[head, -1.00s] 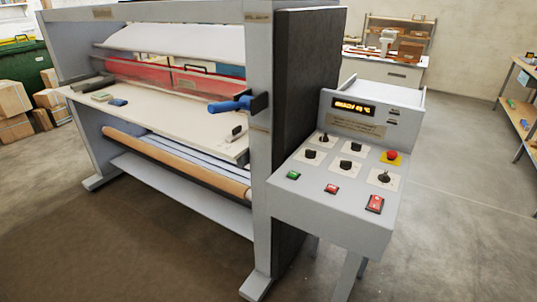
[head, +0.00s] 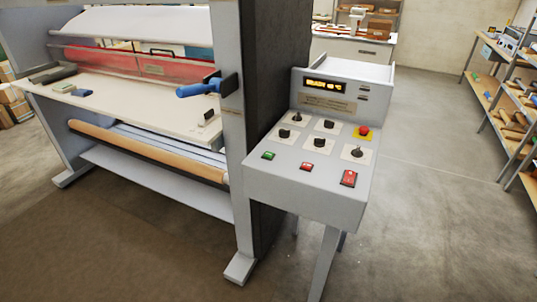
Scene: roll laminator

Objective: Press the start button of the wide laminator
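The wide laminator (head: 150,87) fills the left of the head view. Its control console (head: 308,192) stands at its right end on legs. A green button (head: 268,155) is at the console's front left, with a red button (head: 306,167) to its right. A red rocker switch (head: 348,178) is at the front right. Several black knobs are on the panel, and the display (head: 325,84) is lit and appears to read READY. Button labels are too small to read. Neither gripper is in view.
A blue-handled crank (head: 204,87) sticks out from the laminator's upright. A console leg (head: 324,262) and the laminator foot (head: 240,268) stand on the floor. Shelves (head: 512,100) line the right side. The floor right of the console (head: 430,200) is clear.

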